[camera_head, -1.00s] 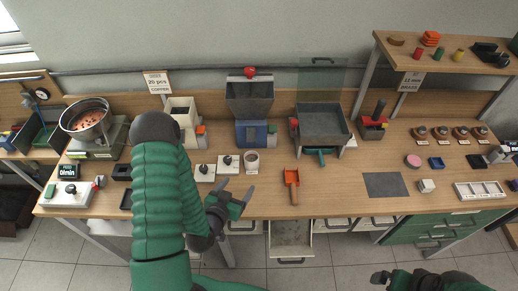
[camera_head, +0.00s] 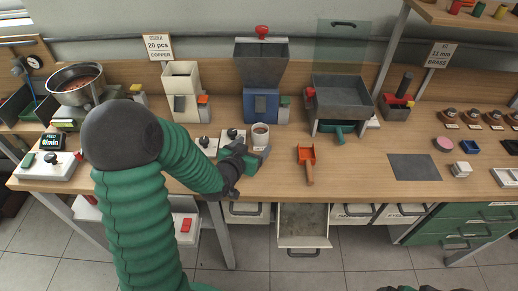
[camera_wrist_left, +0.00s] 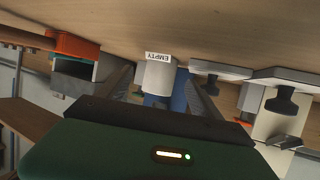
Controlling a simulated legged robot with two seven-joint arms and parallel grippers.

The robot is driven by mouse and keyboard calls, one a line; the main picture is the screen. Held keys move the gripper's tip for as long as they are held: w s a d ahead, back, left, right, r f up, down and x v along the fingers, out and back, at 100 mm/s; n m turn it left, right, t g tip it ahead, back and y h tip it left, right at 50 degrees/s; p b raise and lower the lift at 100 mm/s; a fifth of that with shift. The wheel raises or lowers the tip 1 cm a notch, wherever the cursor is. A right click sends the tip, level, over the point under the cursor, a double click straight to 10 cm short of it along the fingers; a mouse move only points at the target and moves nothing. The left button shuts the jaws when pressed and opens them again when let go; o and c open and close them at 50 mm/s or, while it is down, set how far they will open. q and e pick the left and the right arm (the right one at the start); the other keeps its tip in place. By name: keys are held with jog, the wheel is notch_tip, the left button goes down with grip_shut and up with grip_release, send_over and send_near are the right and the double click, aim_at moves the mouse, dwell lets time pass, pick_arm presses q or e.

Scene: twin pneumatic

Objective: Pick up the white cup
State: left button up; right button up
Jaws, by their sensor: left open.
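The white cup (camera_head: 260,136) stands upright on the bench near its front, with a brown inside. In the left wrist view, which is upside down, the white cup (camera_wrist_left: 158,76) shows between my two fingers, with a label reading EMPTY by it. My left gripper (camera_head: 250,150) is open at the near side of the cup, its fingers pointing toward it. I cannot tell whether a finger touches the cup. Only dark bits of my right arm (camera_head: 410,289) show at the bottom edge, so its jaws cannot be read.
White plates with black knobs (camera_head: 205,143) lie just left of the cup. A blue-based hopper (camera_head: 262,80) stands behind it. An orange scoop (camera_head: 307,160) lies to the right. An open drawer (camera_head: 303,224) juts out below the bench.

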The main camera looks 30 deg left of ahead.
aim_at(257, 141)
pick_arm(q)
jog(key=x, duration=0.7)
jog(key=shift+a+r, duration=0.2)
jog(key=c, duration=1.5)
